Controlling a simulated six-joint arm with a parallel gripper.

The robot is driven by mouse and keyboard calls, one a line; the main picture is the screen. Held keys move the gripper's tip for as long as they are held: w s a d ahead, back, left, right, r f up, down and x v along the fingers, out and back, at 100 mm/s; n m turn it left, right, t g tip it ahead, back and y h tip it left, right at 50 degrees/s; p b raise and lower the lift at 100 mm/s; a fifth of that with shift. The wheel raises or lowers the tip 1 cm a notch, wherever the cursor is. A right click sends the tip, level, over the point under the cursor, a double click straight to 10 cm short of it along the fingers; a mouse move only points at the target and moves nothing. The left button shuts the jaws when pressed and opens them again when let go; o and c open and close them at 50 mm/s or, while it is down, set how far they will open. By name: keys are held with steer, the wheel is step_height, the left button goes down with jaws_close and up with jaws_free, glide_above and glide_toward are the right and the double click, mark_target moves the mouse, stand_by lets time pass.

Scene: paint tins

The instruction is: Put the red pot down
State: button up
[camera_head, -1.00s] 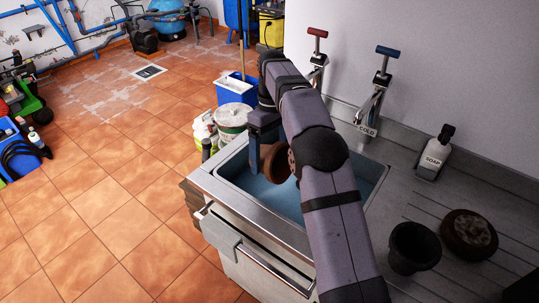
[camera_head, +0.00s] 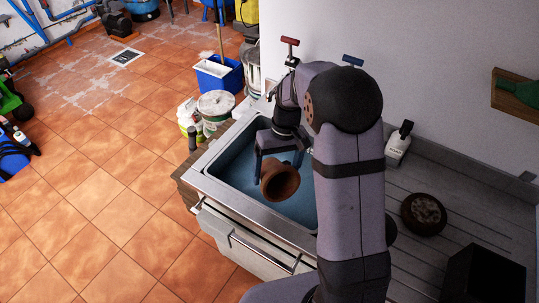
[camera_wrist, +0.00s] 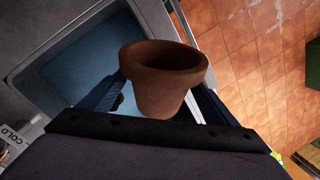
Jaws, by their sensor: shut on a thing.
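The red pot is a reddish-brown terracotta pot (camera_head: 277,186), held tilted over the sink (camera_head: 222,150), with its mouth toward the head camera. My gripper (camera_head: 279,168) is shut on it, one dark finger on each side. In the wrist view the pot (camera_wrist: 168,80) sits between the fingers of my gripper (camera_wrist: 160,98), its wide rim away from the palm. The blue-grey sink basin (camera_wrist: 75,75) shows behind it at the left. The pot appears clear of the basin floor, but its exact height cannot be told.
A black box (camera_head: 485,278) is at the lower right. A tap with a red handle (camera_head: 290,42) rises behind the sink. A white bucket (camera_head: 216,103) stands left of it.

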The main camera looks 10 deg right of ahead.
mark_target(278, 194)
steer(key=s, duration=0.1)
steer(key=s+r+m+p, duration=0.1)
steer(key=s+p, duration=0.1)
steer(key=shift+s+d+r, duration=0.2)
steer(key=shift+d+r, duration=0.05)
steer(key=shift+d, duration=0.1)
steer(key=shift+s+a+f+m, duration=0.1)
steer(key=shift+a+f+m, duration=0.05)
steer(key=shift+f+m, duration=0.2)
steer(key=w+a+f+m+g+y+b, duration=0.2)
steer(key=w+a+f+m+b, duration=0.2)
steer(key=w+m, duration=0.15)
steer(key=w+a+f+m+g+y+b, duration=0.1)
steer(key=w+a+f+m+y+b, duration=0.3)
steer(key=w, duration=0.3)
steer(key=w+d+f+m+t+y+b, duration=0.1)
steer(key=w+f+m+t+y+b, duration=0.3)
steer(key=m+t, duration=1)
steer(key=shift+w+f+m+y+b, duration=0.4)
steer(key=shift+w+f+m+b, duration=0.8)
steer(key=shift+w+f+b, duration=1.05)
